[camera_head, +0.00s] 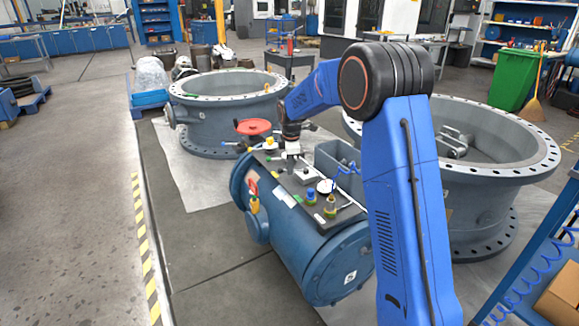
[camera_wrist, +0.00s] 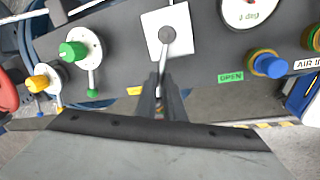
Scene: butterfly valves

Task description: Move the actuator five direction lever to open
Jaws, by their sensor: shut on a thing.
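The direction lever (camera_wrist: 166,50) is a thin grey bar with a round dark pivot on a white square plate (camera_wrist: 182,17) in the wrist view. Its bar runs from the pivot down toward my gripper (camera_wrist: 163,82), whose fingers are closed around its lower end. The fingers hide the lever's tip. A green OPEN label (camera_wrist: 230,77) lies to the right of the fingers. A yellow label (camera_wrist: 134,91) lies just left, its text unreadable. In the head view my gripper (camera_head: 291,157) is over the top panel of the blue actuator (camera_head: 312,245); the lever cannot be made out there.
A green knob (camera_wrist: 73,51) and a yellow knob (camera_wrist: 37,84) are left of the lever. A round gauge (camera_wrist: 246,10) and a blue knob (camera_wrist: 270,66) are right. A red handwheel (camera_head: 254,127) and large valve rings (camera_head: 190,92) stand behind the actuator.

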